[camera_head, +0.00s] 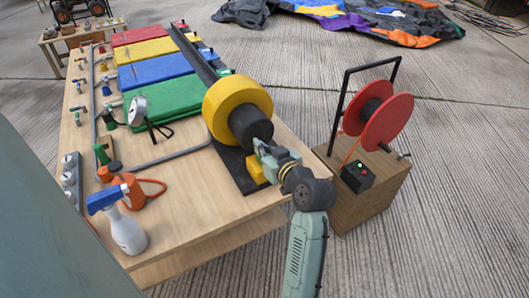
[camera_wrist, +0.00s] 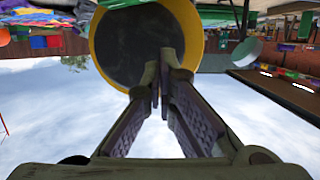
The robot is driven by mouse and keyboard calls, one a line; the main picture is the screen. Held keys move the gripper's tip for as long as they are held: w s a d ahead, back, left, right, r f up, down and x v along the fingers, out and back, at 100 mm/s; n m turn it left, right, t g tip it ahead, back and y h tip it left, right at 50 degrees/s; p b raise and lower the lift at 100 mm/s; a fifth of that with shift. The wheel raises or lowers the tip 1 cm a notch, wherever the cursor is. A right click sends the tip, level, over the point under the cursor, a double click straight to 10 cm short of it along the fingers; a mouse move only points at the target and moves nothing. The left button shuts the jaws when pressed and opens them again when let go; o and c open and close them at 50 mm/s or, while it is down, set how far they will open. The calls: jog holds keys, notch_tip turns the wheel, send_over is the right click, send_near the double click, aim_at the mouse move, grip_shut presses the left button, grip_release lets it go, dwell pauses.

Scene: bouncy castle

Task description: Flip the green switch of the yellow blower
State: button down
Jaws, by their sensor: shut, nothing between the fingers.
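The yellow blower (camera_head: 224,97) stands near the front right corner of the wooden table, with a round dark opening facing my arm. In the wrist view, the blower's yellow ring (camera_wrist: 203,32) and its dark round face (camera_wrist: 135,42) fill the top middle. My gripper (camera_head: 262,148) is right in front of the blower's dark face, low on its right side. In the wrist view my gripper (camera_wrist: 160,75) has its fingertips together with nothing between them, overlapping the lower edge of the ring. I cannot make out the green switch; the gripper may hide it.
The table (camera_head: 190,215) also bears a spray bottle (camera_head: 122,220), an orange pump (camera_head: 130,190), a pressure gauge (camera_head: 139,108) and coloured folded fabric (camera_head: 165,95). A wooden crate (camera_head: 375,195) with a red reel (camera_head: 387,120) and a black switch box (camera_head: 357,177) stands to the right.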

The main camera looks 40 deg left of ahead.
jog(key=b+v, duration=0.2)
jog(key=v, duration=0.8)
jog(key=shift+s+f, duration=0.1)
jog(key=shift+f, duration=0.05)
